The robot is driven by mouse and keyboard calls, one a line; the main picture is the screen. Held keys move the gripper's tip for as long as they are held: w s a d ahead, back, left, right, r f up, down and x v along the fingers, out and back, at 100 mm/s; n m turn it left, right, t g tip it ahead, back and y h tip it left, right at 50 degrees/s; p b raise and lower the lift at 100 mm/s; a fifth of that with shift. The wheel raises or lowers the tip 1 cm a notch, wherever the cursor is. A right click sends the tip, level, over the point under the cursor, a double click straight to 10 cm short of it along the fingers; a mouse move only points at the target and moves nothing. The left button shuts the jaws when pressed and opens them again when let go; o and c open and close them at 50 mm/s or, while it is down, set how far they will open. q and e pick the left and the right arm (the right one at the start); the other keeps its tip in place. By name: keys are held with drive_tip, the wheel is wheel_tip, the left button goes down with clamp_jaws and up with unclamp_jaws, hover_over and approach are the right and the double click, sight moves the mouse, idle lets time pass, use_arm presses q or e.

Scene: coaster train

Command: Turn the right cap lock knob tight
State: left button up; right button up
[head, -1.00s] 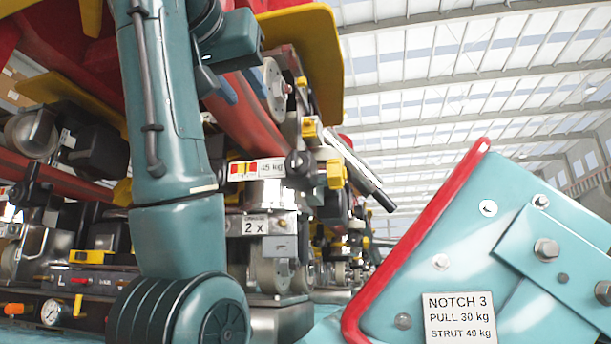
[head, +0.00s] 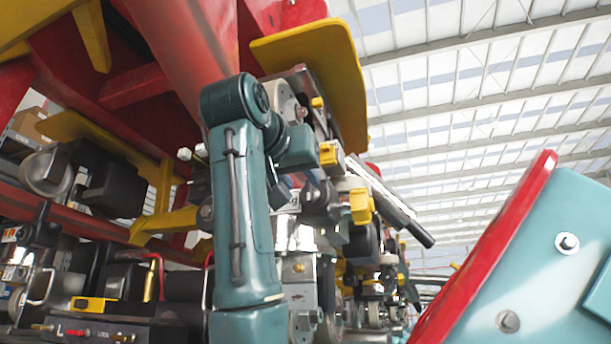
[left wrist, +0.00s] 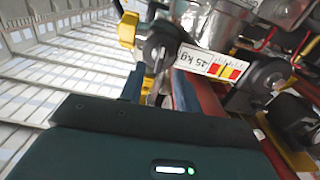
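The right cap lock knob appears to be the dark round knob (head: 318,197) at the right end of the 45 kg label; in the left wrist view it shows (left wrist: 160,47) at the label's left end, upside down. My left gripper (head: 289,188) is beside it, a little to its left in the head view, partly hidden by its own wrist. In the left wrist view its two blue fingers (left wrist: 158,83) are apart, pointing toward the knob, with nothing clearly held. A gap seems to remain. The right gripper is not in view.
A yellow block (head: 362,206) sits right of the knob, with a dark-tipped metal tube (head: 397,207) beyond it. A yellow plate (head: 318,75) hangs above. A red-edged teal panel (head: 545,265) stands at right. The label (left wrist: 210,63) and another dark knob (left wrist: 270,75) are close by.

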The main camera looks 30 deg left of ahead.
sight(308, 188)
use_arm(q)
drive_tip(key=shift+p+x, duration=0.45)
drive_tip(key=shift+x, duration=1.45)
drive_tip(key=shift+c, duration=0.4)
clamp_jaws()
